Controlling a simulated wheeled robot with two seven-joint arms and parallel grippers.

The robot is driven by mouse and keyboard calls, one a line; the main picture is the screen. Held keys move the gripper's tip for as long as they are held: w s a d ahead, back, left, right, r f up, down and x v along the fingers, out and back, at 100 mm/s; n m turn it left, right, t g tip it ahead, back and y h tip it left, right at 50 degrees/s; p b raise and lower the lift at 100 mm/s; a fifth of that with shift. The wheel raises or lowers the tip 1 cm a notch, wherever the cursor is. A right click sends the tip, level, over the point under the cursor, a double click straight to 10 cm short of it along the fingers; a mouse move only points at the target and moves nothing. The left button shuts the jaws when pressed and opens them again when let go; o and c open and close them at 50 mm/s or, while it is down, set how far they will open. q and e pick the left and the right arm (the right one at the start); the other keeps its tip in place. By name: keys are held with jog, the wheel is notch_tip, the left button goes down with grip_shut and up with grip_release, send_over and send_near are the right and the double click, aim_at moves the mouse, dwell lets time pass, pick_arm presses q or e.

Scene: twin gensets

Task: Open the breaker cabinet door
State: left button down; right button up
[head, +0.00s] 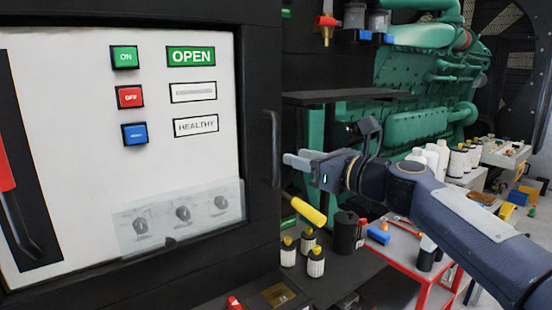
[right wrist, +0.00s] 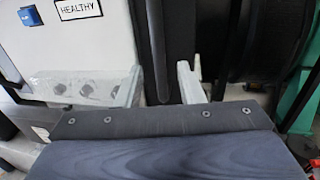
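The breaker cabinet door (head: 75,90) has a white panel in a black frame and looks shut. It carries buttons, labels reading OPEN and HEALTHY, and a clear cover over several knobs. A black vertical handle (head: 273,148) stands at its right edge. My right gripper (head: 292,160) is just right of the handle, fingers pointing at it, with a small gap in the head view. In the right wrist view, the open fingers (right wrist: 158,78) are apart, and the dark handle bar (right wrist: 157,45) shows between them, apparently further ahead. My left gripper is not in view.
A yellow-handled item (head: 308,211) and small bottles (head: 316,262) are below the gripper. A red-framed cart (head: 420,268) stands at the lower right. A green genset (head: 425,95) is behind. Open air surrounds the gripper.

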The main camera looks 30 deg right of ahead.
aim_at(279, 152)
jog(key=x, duration=0.7)
jog(key=shift+w+a+p, duration=0.1)
jog(key=shift+w+p, duration=0.1)
jog(key=shift+p, duration=0.15)
grip_shut()
